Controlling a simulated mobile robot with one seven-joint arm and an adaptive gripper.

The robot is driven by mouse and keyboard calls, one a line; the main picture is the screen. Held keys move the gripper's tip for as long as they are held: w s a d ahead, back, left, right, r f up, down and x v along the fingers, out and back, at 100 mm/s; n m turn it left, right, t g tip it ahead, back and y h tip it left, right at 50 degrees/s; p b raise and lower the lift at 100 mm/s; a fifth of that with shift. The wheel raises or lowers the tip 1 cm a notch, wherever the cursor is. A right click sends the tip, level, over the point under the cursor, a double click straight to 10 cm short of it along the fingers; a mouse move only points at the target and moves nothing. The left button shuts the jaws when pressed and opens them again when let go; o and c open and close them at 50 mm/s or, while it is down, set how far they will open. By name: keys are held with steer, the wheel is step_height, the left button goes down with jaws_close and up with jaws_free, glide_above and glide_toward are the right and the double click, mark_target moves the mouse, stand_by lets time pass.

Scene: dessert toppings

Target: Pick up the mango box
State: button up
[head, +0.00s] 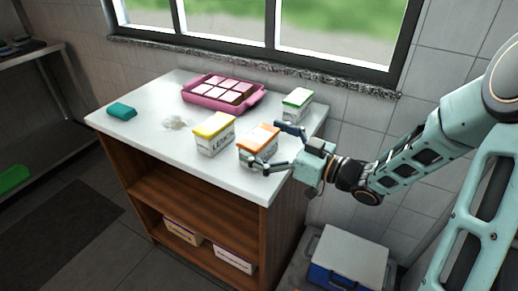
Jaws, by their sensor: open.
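The box with an orange lid (260,138), which I take to be the mango box, stands upright near the right front of the white counter (155,142). Its label is too small to read. My gripper (266,145) comes in from the right with its fingers open. One finger lies along the box's far right side and the other crosses its near lower side. The box is between or very close to the fingers; I cannot tell whether they touch it. Part of the box's lower front is hidden by the near finger.
A yellow-lidded lemon box (212,146) stands close on the left. A green-lidded box (297,102) is behind on the right. A teal block (122,111) lies at left. The window wall bounds the rear.

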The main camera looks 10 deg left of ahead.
steer(key=shift+w+a, duration=0.1)
steer(key=shift+a, duration=0.2)
steer(key=shift+c, duration=0.6)
steer(key=c, duration=1.3)
steer(key=shift+r, duration=0.1)
steer(key=shift+c, duration=0.2)
